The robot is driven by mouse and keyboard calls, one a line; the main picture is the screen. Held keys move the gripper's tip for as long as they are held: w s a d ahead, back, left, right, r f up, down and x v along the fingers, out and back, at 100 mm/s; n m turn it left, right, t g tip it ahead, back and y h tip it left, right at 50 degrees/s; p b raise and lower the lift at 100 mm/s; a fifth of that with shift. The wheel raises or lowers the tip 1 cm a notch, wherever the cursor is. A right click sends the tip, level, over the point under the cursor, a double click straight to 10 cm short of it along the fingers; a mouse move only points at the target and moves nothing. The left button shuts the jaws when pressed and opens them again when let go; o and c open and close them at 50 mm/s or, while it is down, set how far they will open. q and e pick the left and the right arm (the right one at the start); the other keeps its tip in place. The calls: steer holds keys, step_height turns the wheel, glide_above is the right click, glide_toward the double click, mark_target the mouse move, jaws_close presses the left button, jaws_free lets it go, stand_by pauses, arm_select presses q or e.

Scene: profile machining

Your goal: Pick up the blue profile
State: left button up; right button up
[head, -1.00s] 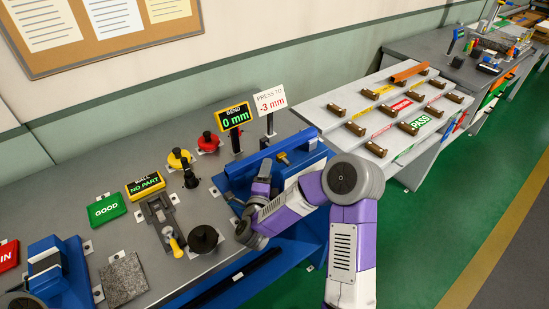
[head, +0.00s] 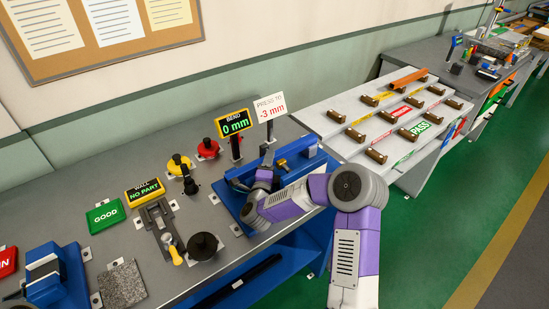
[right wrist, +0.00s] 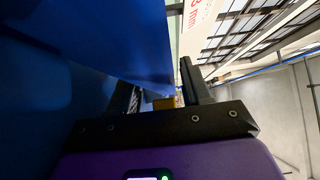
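In the head view a long blue bar (head: 285,151) lies along the blue bench fixture (head: 233,198). I cannot tell for sure whether this bar is the blue profile or part of the fixture. My right gripper (head: 264,176) is low over the fixture, at the bar's near side, and is partly hidden by my wrist. In the right wrist view its two fingers (right wrist: 161,80) stand apart, with a gap between them. A large blue surface (right wrist: 110,35) fills the upper left and overlaps the left finger; contact cannot be told. My left gripper is not in view.
The bend display (head: 234,122) and press sign (head: 270,106) stand behind the fixture. A black knob (head: 203,245) and a wall gauge (head: 160,225) are to its left. A stepped white rack (head: 345,103) with brown supports is to the right, with an orange profile (head: 408,80) on it.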

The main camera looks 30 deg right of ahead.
jaws_close()
steer(key=shift+r, duration=0.15)
